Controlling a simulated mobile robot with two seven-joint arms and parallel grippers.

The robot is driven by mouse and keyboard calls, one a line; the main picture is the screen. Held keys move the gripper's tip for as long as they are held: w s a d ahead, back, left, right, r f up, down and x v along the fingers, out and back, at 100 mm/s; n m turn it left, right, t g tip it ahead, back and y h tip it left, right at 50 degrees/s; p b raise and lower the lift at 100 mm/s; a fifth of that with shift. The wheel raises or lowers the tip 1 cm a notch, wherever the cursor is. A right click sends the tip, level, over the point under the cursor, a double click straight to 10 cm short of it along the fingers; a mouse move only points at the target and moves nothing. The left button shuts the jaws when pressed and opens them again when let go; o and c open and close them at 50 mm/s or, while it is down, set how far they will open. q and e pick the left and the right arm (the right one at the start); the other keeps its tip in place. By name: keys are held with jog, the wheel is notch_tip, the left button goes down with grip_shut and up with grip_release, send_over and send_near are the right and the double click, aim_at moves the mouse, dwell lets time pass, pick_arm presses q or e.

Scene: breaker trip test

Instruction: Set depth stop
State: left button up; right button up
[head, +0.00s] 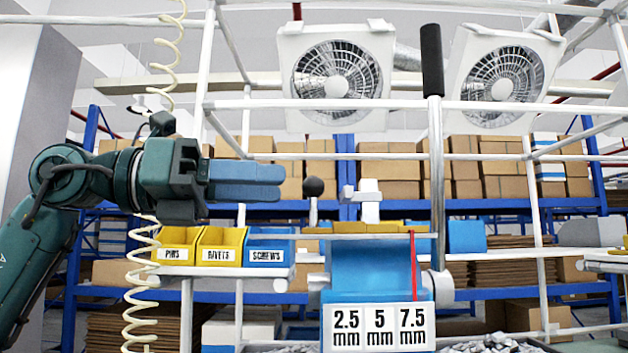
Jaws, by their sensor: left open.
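A blue device (372,265) stands at the centre, with a yellow top strip. On its front, a white scale plate (379,327) reads 2.5, 5 and 7.5 mm. A thin red pointer (413,265) stands upright over the 7.5 mm mark. A small lever with a dark ball knob (314,187) rises at the device's left. A tall lever with a black grip (432,60) stands upright at its right. My left gripper (280,182) is open, left of the ball knob and apart from it in the picture, with its fingers pointing right. My right gripper is out of view.
Yellow bins marked PINS (174,254) and RIVETS (222,254) and a blue SCREWS bin (266,257) sit below my left gripper. White frame bars (500,106) cross the view. A coiled cream hose (143,290) hangs at the left. Shelves with boxes stand behind.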

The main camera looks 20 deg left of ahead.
aim_at(313, 194)
pick_arm(q)
jog(key=x, duration=0.6)
jog(key=shift+w+d+p, duration=0.1)
jog(key=shift+d+p, duration=0.05)
jog(key=shift+p, duration=0.2)
grip_shut()
